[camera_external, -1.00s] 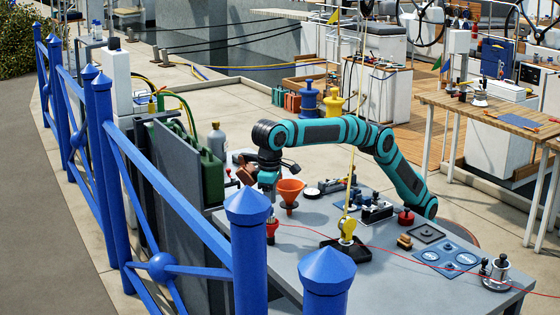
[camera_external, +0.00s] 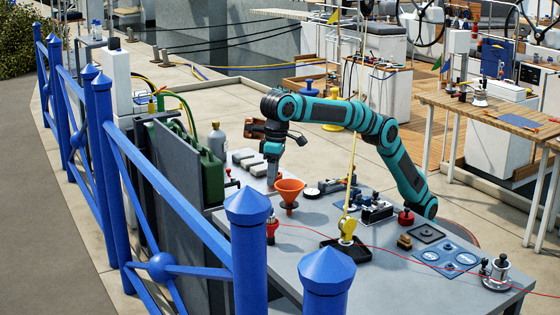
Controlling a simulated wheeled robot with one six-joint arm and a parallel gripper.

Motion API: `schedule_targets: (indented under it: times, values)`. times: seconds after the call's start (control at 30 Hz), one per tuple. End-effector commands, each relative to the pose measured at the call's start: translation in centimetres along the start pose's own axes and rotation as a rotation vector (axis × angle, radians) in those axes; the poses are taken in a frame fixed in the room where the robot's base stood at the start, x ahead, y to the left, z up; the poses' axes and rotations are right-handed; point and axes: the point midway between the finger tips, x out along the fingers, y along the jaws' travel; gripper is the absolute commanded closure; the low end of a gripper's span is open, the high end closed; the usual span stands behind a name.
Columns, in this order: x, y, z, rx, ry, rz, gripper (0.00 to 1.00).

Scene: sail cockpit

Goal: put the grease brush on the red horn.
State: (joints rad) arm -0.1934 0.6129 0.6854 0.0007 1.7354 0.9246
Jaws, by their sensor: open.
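A small upright red object (camera_external: 272,229), which looks like the red horn, stands at the left edge of the grey table. A thin dark piece shows at its top; I cannot tell whether this is part of it or the grease brush. The grease brush cannot be picked out for sure at this size. My gripper (camera_external: 272,181) points down, open, above and apart from the red object, behind and left of the orange funnel. Its fingertips are small, and nothing is clearly seen between them.
The orange funnel (camera_external: 289,191) stands close by my gripper. A yellow-handled item on a black tray (camera_external: 330,244), a small brown block (camera_external: 404,242) and a red round item (camera_external: 405,217) are on the table. A green jerrycan (camera_external: 211,178) and blue railing (camera_external: 180,210) border the left.

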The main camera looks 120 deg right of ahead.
Motion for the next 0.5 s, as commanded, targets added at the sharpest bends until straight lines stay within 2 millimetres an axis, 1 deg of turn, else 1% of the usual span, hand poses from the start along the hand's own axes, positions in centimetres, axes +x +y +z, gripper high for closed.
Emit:
schedule_targets:
  times: [0.03, 0.1, 0.27, 0.5]
  values:
    - [-1.5, 1.0, 0.2, -0.011, 0.019, -0.023, 0.51]
    - [-3.0, 2.2, 0.4, -0.033, 0.046, -0.056, 0.51]
    - [-6.2, 5.0, 1.2, -0.084, 0.111, -0.125, 0.51]
    - [-10.5, 9.7, 2.9, -0.157, 0.22, -0.221, 0.51]
